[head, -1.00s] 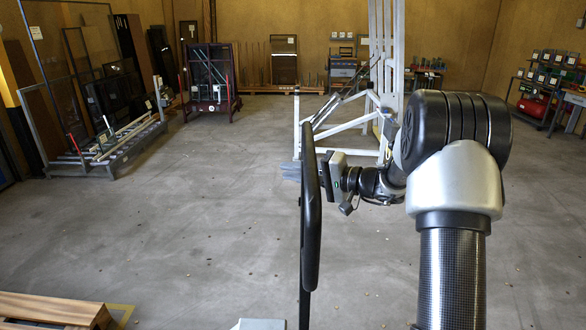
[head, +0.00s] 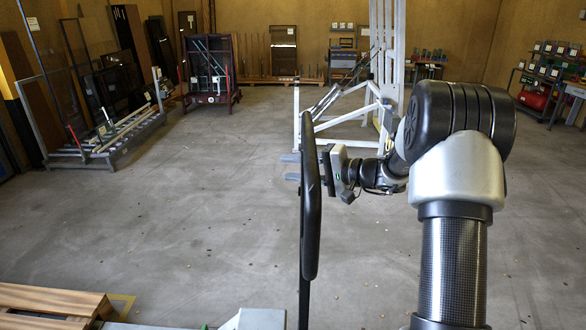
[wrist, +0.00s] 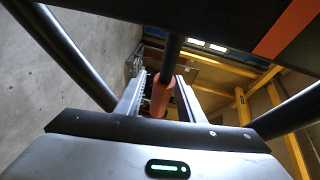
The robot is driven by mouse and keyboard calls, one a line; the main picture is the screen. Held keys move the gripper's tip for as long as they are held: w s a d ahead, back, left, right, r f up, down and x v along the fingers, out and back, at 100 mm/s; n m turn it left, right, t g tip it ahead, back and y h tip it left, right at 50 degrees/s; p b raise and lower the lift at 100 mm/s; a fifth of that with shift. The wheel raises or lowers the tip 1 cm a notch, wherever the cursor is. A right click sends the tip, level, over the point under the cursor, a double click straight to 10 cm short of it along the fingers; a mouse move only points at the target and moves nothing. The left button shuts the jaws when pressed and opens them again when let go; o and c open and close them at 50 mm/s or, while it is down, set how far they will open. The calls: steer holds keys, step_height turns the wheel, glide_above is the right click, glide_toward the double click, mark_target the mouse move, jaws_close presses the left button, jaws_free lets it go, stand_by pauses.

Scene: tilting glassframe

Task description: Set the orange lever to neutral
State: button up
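The orange lever (wrist: 163,96) shows in the wrist view as an orange grip on a dark rod. It lies between the two fingers of my gripper (wrist: 158,98) in the picture. A gap shows on its left; the right finger looks very close to it, and I cannot tell if they touch. In the head view my gripper (head: 291,167) points left past a tall black upright bar, with its two grey fingers apart. The lever cannot be made out in the head view. Its set position cannot be read from these frames.
The black upright bar (head: 310,220) stands close beside my gripper. In the wrist view, dark bars (wrist: 72,58) run along both sides. A white frame (head: 385,70) stands behind. Wooden boards (head: 50,300) lie at the lower left. The middle floor is clear.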

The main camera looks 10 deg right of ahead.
steer(key=v, duration=1.7)
